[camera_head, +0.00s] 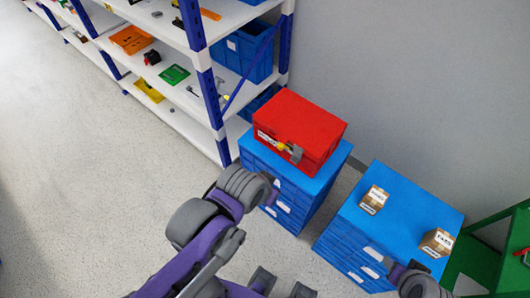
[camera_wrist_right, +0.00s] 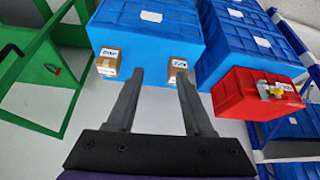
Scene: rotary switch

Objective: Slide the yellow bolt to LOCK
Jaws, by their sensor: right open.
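The red box (camera_head: 312,121) stands on the left blue crate stack. On its front are a small yellow bolt (camera_head: 281,147), a grey metal piece and a white label whose lettering is too small to read. In the upside-down right wrist view, the red box (camera_wrist_right: 240,103) and yellow bolt (camera_wrist_right: 275,93) are at the right, apart from the fingers. My right gripper (camera_wrist_right: 158,75) is open and empty. My left gripper cannot be made out.
The right blue crate stack (camera_head: 405,208) carries two small cardboard boxes (camera_head: 374,199). A green frame (camera_head: 515,235) stands at the right, a loaded shelf (camera_head: 205,85) at the upper left. My purple arm is in front of the left stack. Bare floor (camera_head: 80,190) lies at left.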

